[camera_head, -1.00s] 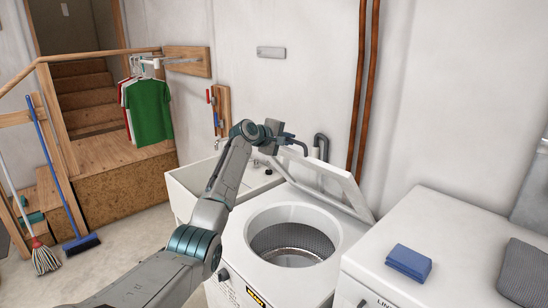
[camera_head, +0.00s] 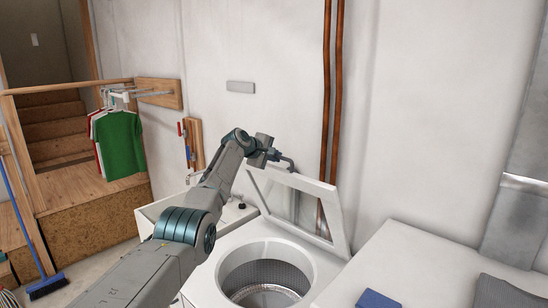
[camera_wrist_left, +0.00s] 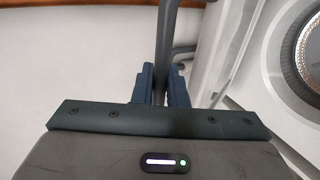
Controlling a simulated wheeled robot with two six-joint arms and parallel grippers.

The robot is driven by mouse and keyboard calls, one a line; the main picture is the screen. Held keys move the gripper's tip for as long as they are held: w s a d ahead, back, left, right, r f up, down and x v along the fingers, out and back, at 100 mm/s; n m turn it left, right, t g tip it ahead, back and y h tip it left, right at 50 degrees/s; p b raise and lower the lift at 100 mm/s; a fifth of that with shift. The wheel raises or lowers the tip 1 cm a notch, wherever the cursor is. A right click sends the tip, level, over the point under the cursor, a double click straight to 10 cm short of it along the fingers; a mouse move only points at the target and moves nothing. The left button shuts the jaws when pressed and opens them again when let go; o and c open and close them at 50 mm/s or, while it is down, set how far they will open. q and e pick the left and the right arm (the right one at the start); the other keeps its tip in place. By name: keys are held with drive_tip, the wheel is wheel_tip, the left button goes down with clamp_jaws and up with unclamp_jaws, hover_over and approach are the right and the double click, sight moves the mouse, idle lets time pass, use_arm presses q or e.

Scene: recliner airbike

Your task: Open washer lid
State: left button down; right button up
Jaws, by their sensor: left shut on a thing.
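The white washer (camera_head: 213,262) stands open-topped in the head view, with its round metal drum (camera_head: 265,280) visible. Its white lid (camera_head: 335,215) is raised and tilted back towards the wall, hinged on the far side. My left gripper (camera_head: 277,156) is at the lid's upper left corner. It is shut on a grey bent bar (camera_head: 288,163) that appears to be the lid's handle. In the left wrist view the dark fingers (camera_wrist_left: 160,88) close around this bar (camera_wrist_left: 165,45), with the white lid beside it (camera_wrist_left: 212,50). My right gripper is not in view.
A white sink (camera_head: 155,212) is left of the washer, behind my arm. Copper pipes (camera_head: 333,100) run down the wall behind the lid. A white appliance (camera_head: 395,265) with a blue folded cloth (camera_head: 378,299) stands to the right.

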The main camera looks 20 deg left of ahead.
use_arm(q)
drive_tip(key=c, duration=1.6)
unclamp_jaws()
drive_tip(key=shift+f, duration=0.1)
drive_tip(key=shift+o, duration=0.2)
drive_tip(key=shift+b+v, duration=0.75)
drive_tip(key=shift+b, duration=0.15)
drive_tip(key=b+v, duration=0.4)
drive_tip(key=v, duration=0.5)
drive_tip(key=shift+b, duration=0.3)
drive_tip(key=shift+s, duration=0.1)
